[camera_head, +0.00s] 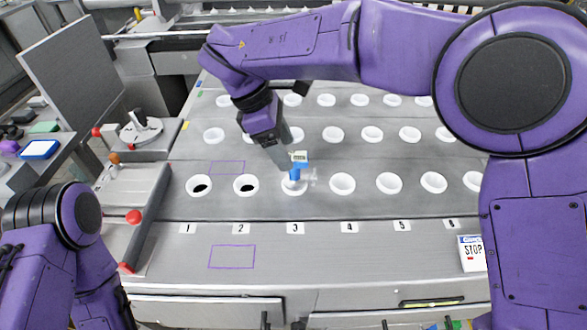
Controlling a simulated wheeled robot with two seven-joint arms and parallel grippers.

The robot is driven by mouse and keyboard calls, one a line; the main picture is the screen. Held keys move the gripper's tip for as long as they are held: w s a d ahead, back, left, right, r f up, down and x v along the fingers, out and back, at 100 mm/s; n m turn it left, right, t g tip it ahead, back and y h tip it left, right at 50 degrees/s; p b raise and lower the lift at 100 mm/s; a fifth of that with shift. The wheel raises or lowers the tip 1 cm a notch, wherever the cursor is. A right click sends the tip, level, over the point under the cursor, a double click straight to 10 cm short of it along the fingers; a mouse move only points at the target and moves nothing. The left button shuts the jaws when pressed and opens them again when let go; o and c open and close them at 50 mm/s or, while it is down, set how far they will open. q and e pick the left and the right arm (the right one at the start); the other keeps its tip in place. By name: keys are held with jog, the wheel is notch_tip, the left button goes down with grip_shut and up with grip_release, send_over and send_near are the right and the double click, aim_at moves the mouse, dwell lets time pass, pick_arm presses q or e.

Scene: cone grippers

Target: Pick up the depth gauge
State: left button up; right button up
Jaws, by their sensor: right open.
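A small blue piece with a pale label-like top, which looks like the depth gauge (299,166), stands at the white-rimmed hole (294,188) above number 3. My right gripper (291,172) reaches down to it from above left and partly hides it. Its fingers are open, and a blurred, pale finger shape shows just right of the blue piece. I cannot tell whether the fingers touch it. My left arm shows at the lower left, with its gripper out of view.
The grey sloped panel holds rows of white-rimmed holes, such as one above number 4 (342,184). Red-knobbed levers (133,217) line the left edge. The panel's lower front is mostly clear.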

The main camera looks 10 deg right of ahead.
aim_at(294, 156)
jog(key=x, duration=0.2)
jog(key=p+x, duration=0.1)
jog(key=x, duration=0.1)
jog(key=d+x, duration=0.1)
jog(key=x, duration=0.1)
jog(key=shift+w+p, duration=0.3)
jog(key=shift+p, duration=0.1)
jog(key=shift+d+f, duration=0.1)
jog(key=shift+f, duration=0.1)
grip_shut()
